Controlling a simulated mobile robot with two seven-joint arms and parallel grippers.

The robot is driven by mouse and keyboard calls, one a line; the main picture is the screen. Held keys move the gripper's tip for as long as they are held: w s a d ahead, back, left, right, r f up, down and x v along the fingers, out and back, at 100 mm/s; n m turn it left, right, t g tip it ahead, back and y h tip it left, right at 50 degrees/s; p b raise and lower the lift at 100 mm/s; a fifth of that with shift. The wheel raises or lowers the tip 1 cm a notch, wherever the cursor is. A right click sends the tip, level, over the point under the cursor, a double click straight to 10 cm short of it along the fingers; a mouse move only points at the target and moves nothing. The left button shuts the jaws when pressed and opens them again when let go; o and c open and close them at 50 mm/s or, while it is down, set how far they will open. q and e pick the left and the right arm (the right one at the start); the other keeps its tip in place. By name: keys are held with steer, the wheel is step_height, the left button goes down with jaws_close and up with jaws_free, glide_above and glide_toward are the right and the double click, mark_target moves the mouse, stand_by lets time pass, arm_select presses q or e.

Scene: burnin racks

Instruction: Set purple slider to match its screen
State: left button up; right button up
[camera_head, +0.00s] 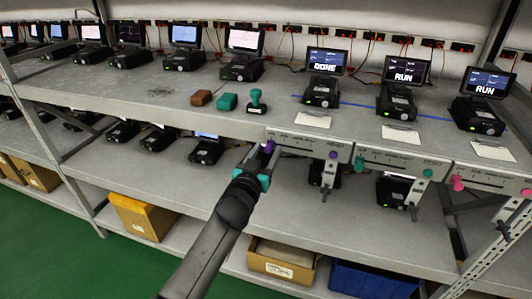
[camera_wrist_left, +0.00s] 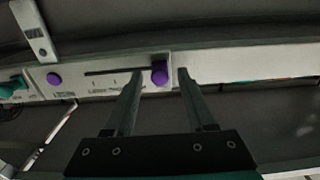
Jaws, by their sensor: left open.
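The purple slider knob (camera_head: 269,146) sits at the left end of its slot on the leftmost grey panel (camera_head: 300,146) in the head view. In the left wrist view the knob (camera_wrist_left: 160,72) is at the right end of the slot, between my open fingertips, with gaps on both sides. My left gripper (camera_head: 265,158) is open at the panel front; its fingers partly cover the knob in the head view. A round purple button (camera_head: 333,155) is at the panel's other end. The screen above (camera_head: 326,62) reads DONE. My right gripper is not in view.
Panels with teal (camera_head: 400,162) and pink (camera_head: 490,181) knobs continue to the right along the shelf edge, below screens reading RUN (camera_head: 404,74). A brown block (camera_head: 201,98), a teal block (camera_head: 227,102) and a teal stamp (camera_head: 256,103) stand on the shelf.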

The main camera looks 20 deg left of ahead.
arm_select(q)
jaws_close()
stand_by(0.5)
stand_by(1.0)
